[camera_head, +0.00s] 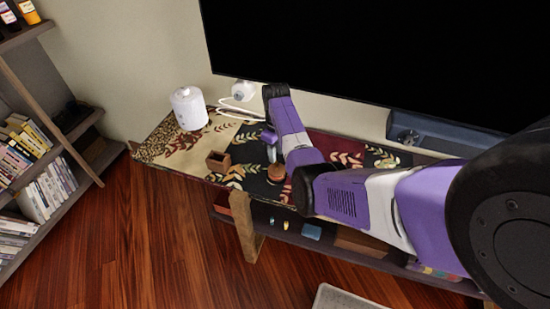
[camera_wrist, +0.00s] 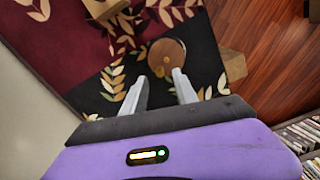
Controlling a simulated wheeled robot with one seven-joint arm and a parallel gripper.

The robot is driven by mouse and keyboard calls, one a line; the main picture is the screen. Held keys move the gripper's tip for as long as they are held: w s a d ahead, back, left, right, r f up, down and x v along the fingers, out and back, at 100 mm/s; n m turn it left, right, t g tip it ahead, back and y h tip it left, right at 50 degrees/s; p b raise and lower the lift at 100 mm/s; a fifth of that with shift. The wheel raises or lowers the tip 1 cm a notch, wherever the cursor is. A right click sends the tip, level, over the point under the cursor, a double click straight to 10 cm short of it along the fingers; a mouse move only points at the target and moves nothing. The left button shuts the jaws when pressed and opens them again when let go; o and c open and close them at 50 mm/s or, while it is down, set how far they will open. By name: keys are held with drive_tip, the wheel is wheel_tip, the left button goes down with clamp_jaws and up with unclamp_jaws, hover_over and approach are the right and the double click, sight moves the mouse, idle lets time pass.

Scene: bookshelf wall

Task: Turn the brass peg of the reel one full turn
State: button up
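The reel (camera_head: 276,173) is a small round brown piece on the patterned runner, just below my gripper (camera_head: 272,153) in the head view. In the wrist view the reel (camera_wrist: 166,48) shows as a brown disc. Small golden spots show on it near the fingertips; one looks like the brass peg (camera_wrist: 167,70), but it is too small to be sure. My gripper (camera_wrist: 160,75) has its two fingers apart with a clear gap, beside the reel's near edge. Nothing is visibly held. I cannot tell whether a finger touches the peg.
A small open wooden box (camera_head: 218,162) stands left of the reel. A white canister (camera_head: 189,108) and a white device (camera_head: 243,90) are farther back. A large black screen (camera_head: 370,60) rises behind the table. A bookshelf (camera_head: 45,190) is at left; wooden floor (camera_head: 150,240) lies in front.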

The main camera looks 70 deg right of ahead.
sight(277, 170)
drive_tip(key=shift+f, duration=1.95)
clamp_jaws()
